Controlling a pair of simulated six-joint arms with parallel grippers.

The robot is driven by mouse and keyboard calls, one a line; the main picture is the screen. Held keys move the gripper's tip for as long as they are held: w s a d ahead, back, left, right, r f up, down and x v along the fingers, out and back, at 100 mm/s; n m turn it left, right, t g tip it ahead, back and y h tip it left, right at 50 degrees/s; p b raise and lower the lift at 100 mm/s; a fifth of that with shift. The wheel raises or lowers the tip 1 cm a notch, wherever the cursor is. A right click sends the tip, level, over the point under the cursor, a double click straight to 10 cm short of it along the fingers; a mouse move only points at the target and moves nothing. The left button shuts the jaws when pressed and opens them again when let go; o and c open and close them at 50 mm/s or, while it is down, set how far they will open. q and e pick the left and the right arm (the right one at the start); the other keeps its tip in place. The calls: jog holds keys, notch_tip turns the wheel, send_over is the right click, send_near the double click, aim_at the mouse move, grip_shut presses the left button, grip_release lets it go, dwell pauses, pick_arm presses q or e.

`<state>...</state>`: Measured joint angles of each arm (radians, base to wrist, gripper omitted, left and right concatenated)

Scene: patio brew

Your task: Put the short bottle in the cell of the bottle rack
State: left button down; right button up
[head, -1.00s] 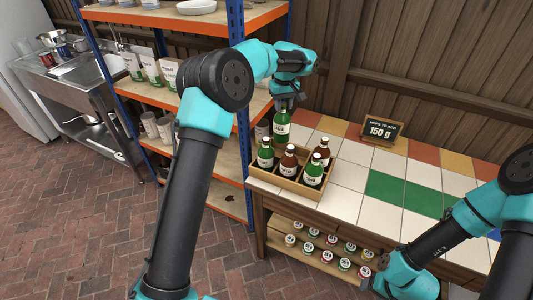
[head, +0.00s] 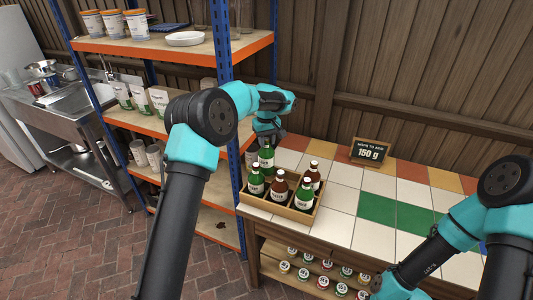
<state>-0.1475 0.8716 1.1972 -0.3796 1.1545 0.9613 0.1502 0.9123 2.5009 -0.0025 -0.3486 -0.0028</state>
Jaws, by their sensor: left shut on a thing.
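The bottle rack (head: 270,207) is a wooden crate with cells at the left end of the tiled counter. My left gripper (head: 267,140) is shut on the neck of a green bottle with a pale label (head: 266,158), upright at the back left of the rack. Its lower part is hidden behind the front bottles, so I cannot tell whether its base is inside a cell or above it. The rack also holds green bottles (head: 256,182) (head: 304,197) and brown bottles (head: 280,188) (head: 312,175). My right arm is at the lower right; its fingers are out of view.
A sign reading 150 g (head: 370,152) stands at the back of the counter (head: 340,228). A blue-posted shelf (head: 230,140) with cups and pots is close on the rack's left. Jars (head: 325,270) stand on the lower shelf. The counter's middle is clear.

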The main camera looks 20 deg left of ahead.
aim_at(267, 150)
dwell(0.3)
pick_arm(q)
jog(key=shift+f, duration=2.6)
jog(key=c, duration=0.8)
grip_release()
notch_tip(267, 150, up, 12)
jog(key=shift+r, duration=0.1)
